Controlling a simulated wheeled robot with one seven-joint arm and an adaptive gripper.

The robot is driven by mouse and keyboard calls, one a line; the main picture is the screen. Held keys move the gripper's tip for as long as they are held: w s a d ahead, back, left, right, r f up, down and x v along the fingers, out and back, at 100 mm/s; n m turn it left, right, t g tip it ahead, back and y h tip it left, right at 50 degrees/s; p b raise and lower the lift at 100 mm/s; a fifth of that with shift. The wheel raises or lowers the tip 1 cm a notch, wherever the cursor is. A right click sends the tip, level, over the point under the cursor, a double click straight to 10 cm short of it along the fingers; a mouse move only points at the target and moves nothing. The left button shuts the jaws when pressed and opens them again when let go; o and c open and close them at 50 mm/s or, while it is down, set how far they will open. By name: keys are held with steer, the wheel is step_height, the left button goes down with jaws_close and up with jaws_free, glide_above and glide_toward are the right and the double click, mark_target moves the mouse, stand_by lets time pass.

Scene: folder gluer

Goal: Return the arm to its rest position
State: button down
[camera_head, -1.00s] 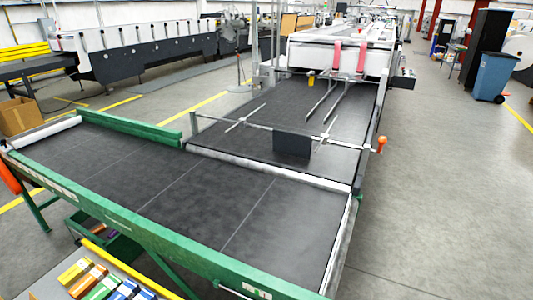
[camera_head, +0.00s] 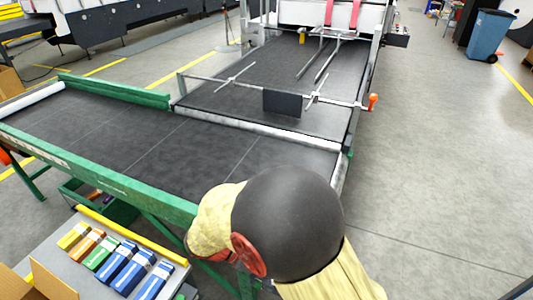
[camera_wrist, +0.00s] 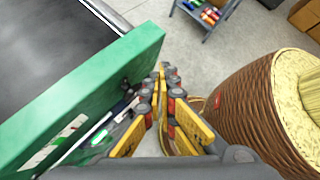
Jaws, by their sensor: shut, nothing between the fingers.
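My gripper (camera_wrist: 163,72) is in the wrist view, its yellow and dark fingers together with nothing between them. It is beside the green side rail (camera_wrist: 95,95) of the conveyor, which fills the left of that view. I cannot tell whether they touch. In the head view, part of my arm (camera_head: 287,222), a dark rounded joint with yellowish covering, stands at the lower middle, in front of the conveyor corner. My gripper itself does not show there.
The dark conveyor belt (camera_head: 130,135) spans the left. A table (camera_head: 92,267) with several coloured cartons stands in front of it. A brown ribbed cylinder (camera_wrist: 245,115) is close on the right of the wrist view. Open floor (camera_head: 440,170) lies to the right.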

steer(key=s+d+r+m+t+y, duration=0.2)
steer(key=s+d+r+m+y, duration=0.3)
steer(key=r+m, duration=0.6)
steer(key=s+d+r+m+t+y, duration=0.2)
steer(key=s+d+r+m+y, duration=0.3)
steer(key=d+r+m, duration=0.4)
step_height(320, 180, up, 2)
steer(key=s+m, duration=0.1)
steer(key=m, duration=0.2)
steer(key=shift+s, duration=0.4)
